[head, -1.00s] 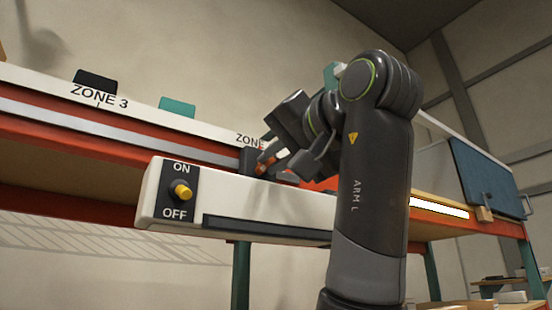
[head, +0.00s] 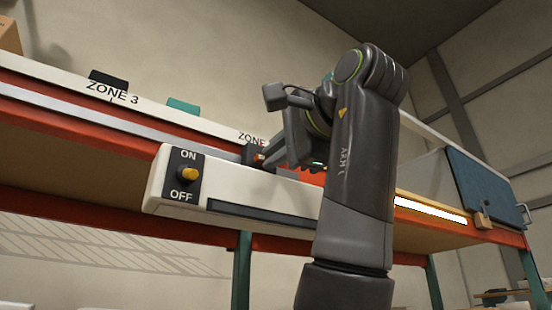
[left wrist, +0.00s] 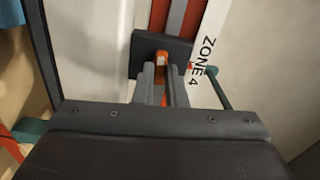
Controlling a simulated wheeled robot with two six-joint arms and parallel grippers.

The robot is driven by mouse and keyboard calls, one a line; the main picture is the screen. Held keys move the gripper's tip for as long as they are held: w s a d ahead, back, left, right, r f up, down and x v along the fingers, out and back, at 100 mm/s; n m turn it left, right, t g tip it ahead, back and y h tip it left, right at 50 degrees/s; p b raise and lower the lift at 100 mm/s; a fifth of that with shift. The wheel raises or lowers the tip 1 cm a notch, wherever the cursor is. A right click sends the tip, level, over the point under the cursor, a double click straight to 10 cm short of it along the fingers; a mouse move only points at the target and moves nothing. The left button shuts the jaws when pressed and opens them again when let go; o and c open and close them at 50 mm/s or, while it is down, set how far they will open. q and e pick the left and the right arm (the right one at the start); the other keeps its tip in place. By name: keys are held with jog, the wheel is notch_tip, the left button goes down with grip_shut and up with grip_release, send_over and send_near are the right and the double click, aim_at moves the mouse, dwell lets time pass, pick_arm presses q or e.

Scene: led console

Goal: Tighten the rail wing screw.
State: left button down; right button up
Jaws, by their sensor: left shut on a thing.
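The rail wing screw (left wrist: 161,66) is orange and sits on a dark block (left wrist: 142,52) on the rail, near the ZONE 4 label, in the left wrist view. In the head view only a small orange bit (head: 259,157) of it shows beside the dark block (head: 249,154). My left gripper (left wrist: 160,88) has its grey fingers at the screw and is shut on it. In the head view the left gripper (head: 267,158) reaches the block from the right, and my arm hides part of the console. My right gripper is in neither view.
Black (head: 108,79) and teal (head: 184,106) tabs stand on the zone strip. A blue panel (head: 485,185) is at the right.

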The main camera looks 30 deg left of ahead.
pick_arm(q)
jog(key=shift+m, duration=0.6)
jog(key=c, duration=1.5)
grip_release()
jog(key=shift+o, duration=0.2)
jog(key=shift+w, duration=0.1)
